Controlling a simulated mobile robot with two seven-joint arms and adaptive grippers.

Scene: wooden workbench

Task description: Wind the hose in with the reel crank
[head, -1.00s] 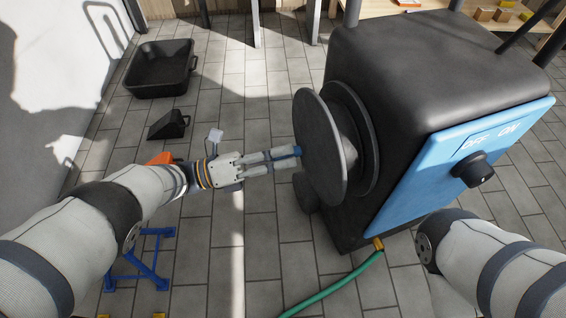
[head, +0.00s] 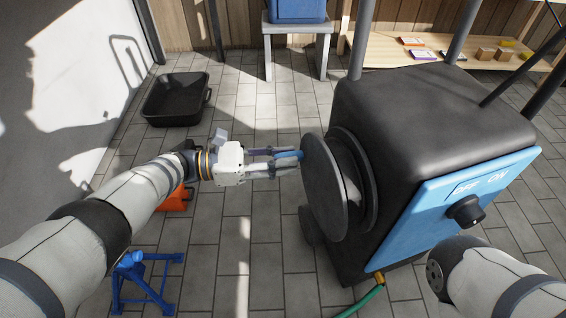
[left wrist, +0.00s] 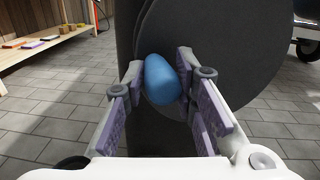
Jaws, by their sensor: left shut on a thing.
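The reel's dark round disc (head: 322,190) stands on edge at the left side of a black machine housing (head: 410,105). The disc also fills much of the left wrist view (left wrist: 240,40). A blue crank handle (head: 291,154) sticks out from the disc's upper part. My left gripper (head: 280,161) is shut on this handle. In the left wrist view the blue handle (left wrist: 162,80) lies between the fingers. A green hose (head: 366,300) runs from a yellow fitting low on the housing out of the bottom edge. My right arm shows at lower right, its gripper out of view.
A blue panel (head: 440,205) with an OFF/ON knob (head: 466,212) faces right of the reel. A black tub (head: 175,100), an orange object (head: 175,199) and a blue stand (head: 145,285) are on the tiled floor at left. A wooden shelf (head: 420,50) stands behind.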

